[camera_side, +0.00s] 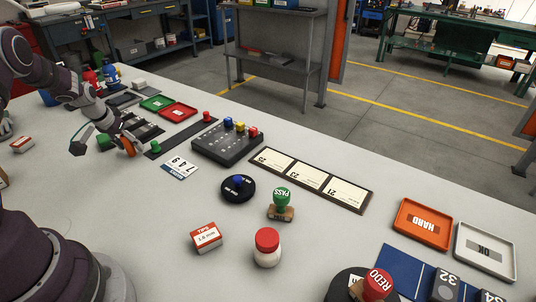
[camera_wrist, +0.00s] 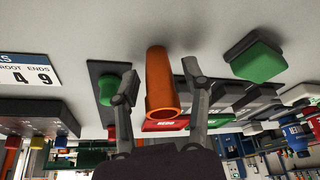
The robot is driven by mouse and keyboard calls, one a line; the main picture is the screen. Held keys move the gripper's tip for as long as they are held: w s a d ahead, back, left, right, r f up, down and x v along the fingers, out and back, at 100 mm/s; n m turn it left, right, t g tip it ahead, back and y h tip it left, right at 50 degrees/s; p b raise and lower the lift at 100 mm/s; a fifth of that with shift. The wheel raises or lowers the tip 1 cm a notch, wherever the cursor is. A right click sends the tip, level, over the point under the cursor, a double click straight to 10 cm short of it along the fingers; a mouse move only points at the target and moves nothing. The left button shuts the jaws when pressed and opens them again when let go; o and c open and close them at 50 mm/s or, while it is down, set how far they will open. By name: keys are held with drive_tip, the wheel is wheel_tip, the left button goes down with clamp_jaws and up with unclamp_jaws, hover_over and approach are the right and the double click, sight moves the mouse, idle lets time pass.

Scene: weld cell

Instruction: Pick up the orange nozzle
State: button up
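The orange nozzle (camera_wrist: 160,84) is a tapered tube in the middle of the wrist view, with its open round end toward the camera. In the side view the orange nozzle (camera_side: 129,147) shows at my gripper, on the left part of the table. My gripper (camera_wrist: 160,72) is open, with one finger on each side of the nozzle. A gap shows between the nozzle and each finger, so neither seems to touch it. In the side view my gripper (camera_side: 117,145) is low over the table and partly hides the nozzle.
A green-topped block (camera_wrist: 254,56) stands right of the nozzle in the wrist view, and a green peg (camera_wrist: 108,88) on a dark strip stands left. Red (camera_side: 178,110) and green (camera_side: 157,103) trays lie behind. A number card (camera_side: 179,166) lies nearby.

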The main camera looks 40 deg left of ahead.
clamp_jaws()
drive_tip(key=shift+r, duration=0.1)
